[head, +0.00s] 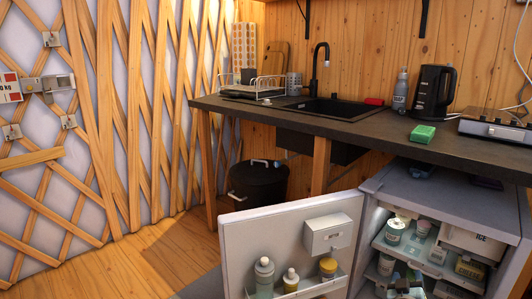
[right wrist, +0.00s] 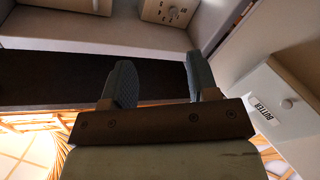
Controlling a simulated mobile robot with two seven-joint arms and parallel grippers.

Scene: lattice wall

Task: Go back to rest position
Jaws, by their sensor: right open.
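My right gripper (right wrist: 163,80) shows in the right wrist view with its two dark grey fingers apart and nothing between them. In the head view it seems to be the small grey shape (head: 405,282) at the bottom edge, in front of the fridge's lower part. The small fridge (head: 372,187) stands under the counter with its door (head: 240,228) swung open to the left. My left gripper is not in the head view.
The door holds a butter box (head: 327,233), also close on the right in the wrist view (right wrist: 276,105), and bottles (head: 264,275). Jars (head: 394,232) and packages fill the shelves. The counter (head: 358,130) bears a sponge (head: 423,134) and kettle (head: 433,92). Floor left is clear.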

